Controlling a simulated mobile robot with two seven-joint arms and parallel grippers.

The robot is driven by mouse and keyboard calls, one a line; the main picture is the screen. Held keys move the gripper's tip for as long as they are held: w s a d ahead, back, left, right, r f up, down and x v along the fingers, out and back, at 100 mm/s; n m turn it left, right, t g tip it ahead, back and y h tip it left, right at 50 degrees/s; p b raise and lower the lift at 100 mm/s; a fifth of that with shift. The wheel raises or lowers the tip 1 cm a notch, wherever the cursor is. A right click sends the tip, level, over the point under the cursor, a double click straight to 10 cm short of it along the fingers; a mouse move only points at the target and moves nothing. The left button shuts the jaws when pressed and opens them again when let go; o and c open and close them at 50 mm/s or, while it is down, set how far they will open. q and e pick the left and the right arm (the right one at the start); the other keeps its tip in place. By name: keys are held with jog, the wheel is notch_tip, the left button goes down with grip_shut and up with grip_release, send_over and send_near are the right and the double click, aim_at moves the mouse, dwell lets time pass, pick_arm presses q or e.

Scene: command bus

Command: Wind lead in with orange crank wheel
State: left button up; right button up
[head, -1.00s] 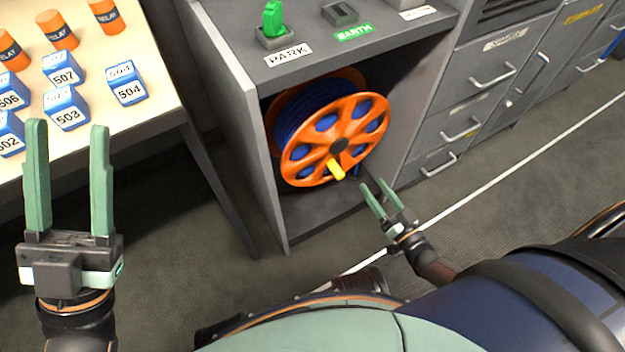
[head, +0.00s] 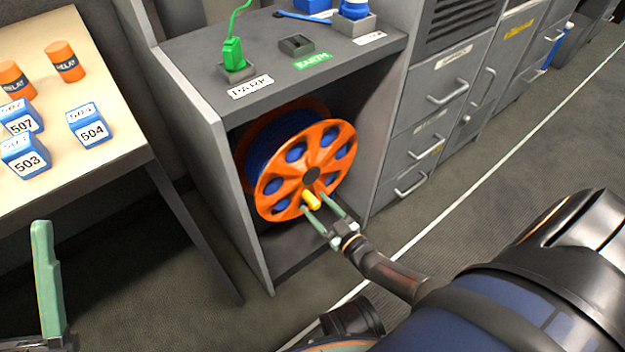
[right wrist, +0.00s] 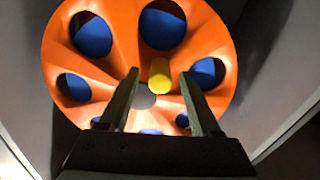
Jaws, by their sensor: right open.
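The orange crank wheel (head: 335,168) faces out of an open grey cabinet bay, with blue lead visible through its holes and behind it. A yellow crank handle (head: 311,200) sticks out from its lower part. My right gripper (head: 313,201) is open, its fingertips on either side of the handle. The right wrist view shows the handle (right wrist: 160,75) between the two fingers, with gaps at both sides. The green plug (head: 233,53) stands in the PARK socket. My left gripper shows only in part at bottom left; one finger (head: 46,275) stands apart with floor beside it.
The bay's side walls (head: 222,180) stand close around the wheel. A table (head: 110,150) with blue numbered blocks and orange relay cylinders stands at left. An empty EARTH socket (head: 296,44) is on the cabinet top. Drawers with handles (head: 447,92) are at right; the floor in front is clear.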

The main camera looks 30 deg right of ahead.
jog(key=shift+w+a, duration=0.1)
jog(key=shift+w, duration=1)
grip_shut()
dwell(0.7)
